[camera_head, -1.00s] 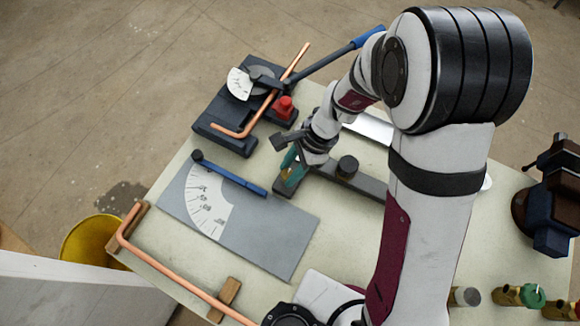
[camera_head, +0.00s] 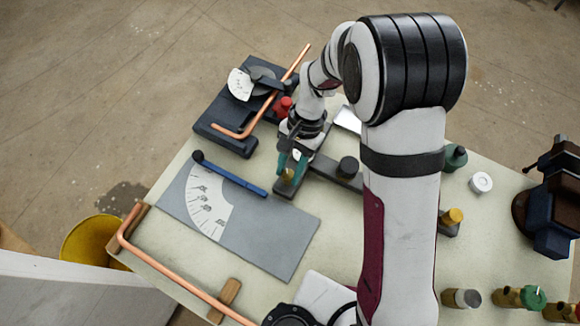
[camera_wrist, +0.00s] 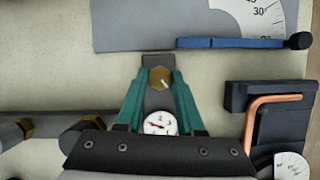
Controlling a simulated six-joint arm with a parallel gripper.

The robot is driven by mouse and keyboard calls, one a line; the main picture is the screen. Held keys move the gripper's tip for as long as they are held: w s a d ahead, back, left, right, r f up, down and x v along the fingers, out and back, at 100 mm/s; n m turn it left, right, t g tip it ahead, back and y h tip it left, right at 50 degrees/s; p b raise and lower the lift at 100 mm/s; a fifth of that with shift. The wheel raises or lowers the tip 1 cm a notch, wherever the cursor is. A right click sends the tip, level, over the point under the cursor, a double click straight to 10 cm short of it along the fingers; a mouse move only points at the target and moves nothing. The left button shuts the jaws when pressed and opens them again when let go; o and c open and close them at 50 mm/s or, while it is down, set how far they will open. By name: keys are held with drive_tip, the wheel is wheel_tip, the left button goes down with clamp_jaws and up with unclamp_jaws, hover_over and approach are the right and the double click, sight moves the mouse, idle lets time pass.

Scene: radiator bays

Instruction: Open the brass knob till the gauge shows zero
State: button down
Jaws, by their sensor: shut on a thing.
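The brass knob (camera_wrist: 160,77) stands at the end of a dark bar and has a pale mark on its top. My gripper (camera_wrist: 160,80) has teal fingers, one on each side of the knob, and is shut on it. In the head view my gripper (camera_head: 291,167) is over the bar's near-left end, with the brass knob (camera_head: 288,175) partly hidden between the fingers. The round white gauge (camera_wrist: 160,123) with a red needle lies just behind the knob in the wrist view. Its figures are too small to read.
A black knob (camera_head: 347,167) stands further along the bar. A grey angle plate (camera_head: 260,225) with a blue arm lies close by. A bending tool (camera_head: 222,135) with a copper pipe is beyond. A copper pipe (camera_head: 170,268) on wooden blocks lines the left edge.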

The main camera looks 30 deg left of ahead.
drive_tip(key=n+h, duration=0.1)
drive_tip(key=n, duration=0.2)
drive_tip(key=n+h, duration=0.1)
drive_tip(key=n, duration=0.2)
drive_tip(key=shift+a+h, duration=0.2)
drive_tip(key=shift+h, duration=0.1)
drive_tip(key=n, duration=0.3)
drive_tip(key=n+t+h, duration=0.1)
drive_tip(key=n, duration=0.1)
drive_tip(key=shift+s+a+n+t+h, duration=0.1)
drive_tip(key=shift+n+t+h, duration=0.2)
drive_tip(key=shift+n, duration=0.1)
drive_tip(key=c, duration=0.5)
unclamp_jaws()
drive_tip(key=shift+r, duration=0.1)
drive_tip(key=v, duration=1.5)
drive_tip(key=shift+s+a+r, duration=0.1)
drive_tip(key=shift+a+r, duration=0.1)
drive_tip(key=shift+r, duration=0.1)
